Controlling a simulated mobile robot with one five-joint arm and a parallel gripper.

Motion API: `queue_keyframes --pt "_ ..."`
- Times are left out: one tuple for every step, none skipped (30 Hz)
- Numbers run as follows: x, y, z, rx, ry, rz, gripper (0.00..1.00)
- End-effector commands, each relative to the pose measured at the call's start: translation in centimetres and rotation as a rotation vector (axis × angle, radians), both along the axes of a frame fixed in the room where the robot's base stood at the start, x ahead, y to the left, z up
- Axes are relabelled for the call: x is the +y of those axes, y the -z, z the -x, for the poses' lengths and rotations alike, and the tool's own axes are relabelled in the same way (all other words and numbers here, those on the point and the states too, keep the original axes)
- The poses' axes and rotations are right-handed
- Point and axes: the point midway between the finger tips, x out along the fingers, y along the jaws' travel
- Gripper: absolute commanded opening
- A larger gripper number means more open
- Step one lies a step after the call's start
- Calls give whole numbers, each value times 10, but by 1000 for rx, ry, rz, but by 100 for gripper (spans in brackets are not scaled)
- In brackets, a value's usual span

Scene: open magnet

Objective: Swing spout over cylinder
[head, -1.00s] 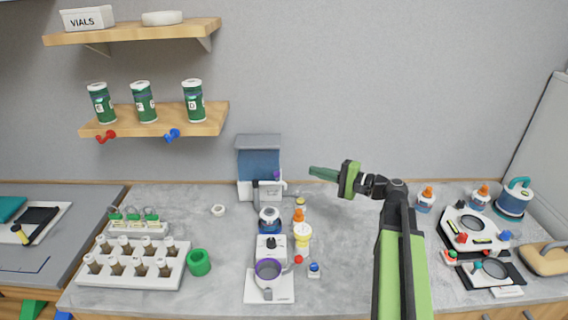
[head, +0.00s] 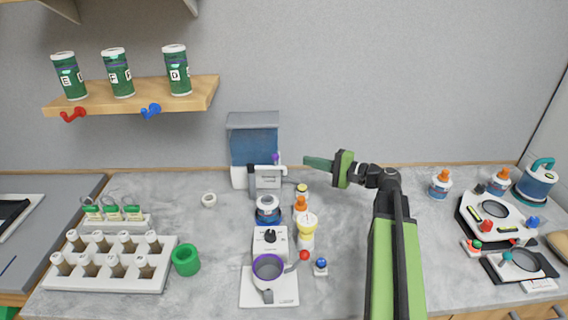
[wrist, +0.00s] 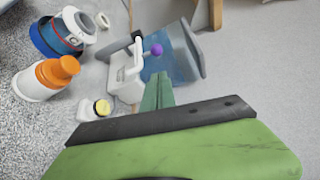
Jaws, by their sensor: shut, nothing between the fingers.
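The dispenser is a blue tank (head: 254,148) with a grey lid against the back wall. A white block (head: 268,178) with a purple knob (head: 276,158) sits at its front right, seemingly the spout part. The tank (wrist: 178,58), white block (wrist: 124,76) and purple knob (wrist: 156,49) also show in the wrist view. A round blue and white vessel (head: 267,209) stands in front of the block; I cannot tell whether it is the cylinder. My gripper (head: 307,162) is shut and empty, right of the knob and apart from it. Its fingers (wrist: 157,92) point towards the tank in the wrist view.
A yellow-capped bottle (head: 301,190) and an orange-capped bottle (head: 300,207) stand below my gripper. A stirrer base (head: 270,290) is nearer the front. A vial rack (head: 110,280) and green ring (head: 186,260) are left. The counter right of my arm has some clear room.

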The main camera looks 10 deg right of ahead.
Motion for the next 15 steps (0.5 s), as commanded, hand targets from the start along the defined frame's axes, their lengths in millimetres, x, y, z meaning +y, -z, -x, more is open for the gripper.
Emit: queue_keyframes --pt "0 2 0 0 0 0 0" --pt "0 2 0 0 0 0 0" --pt "0 1 0 0 0 0 0" --pt "0 1 0 0 0 0 0" --pt "0 0 0 0 0 0 0" --pt "0 0 0 0 0 0 0" --pt "0 0 0 0 0 0 0" --pt "0 0 0 0 0 0 0" --pt "0 0 0 0 0 0 0" --pt "1 0 -1 0 0 0 0" --pt "2 1 -2 0 -1 0 0" --pt "4 1 -3 0 -1 0 0" --pt "6 1 -6 0 -2 0 0" --pt "9 1 -8 1 -2 0 0" --pt "14 2 -12 0 -3 0 0"
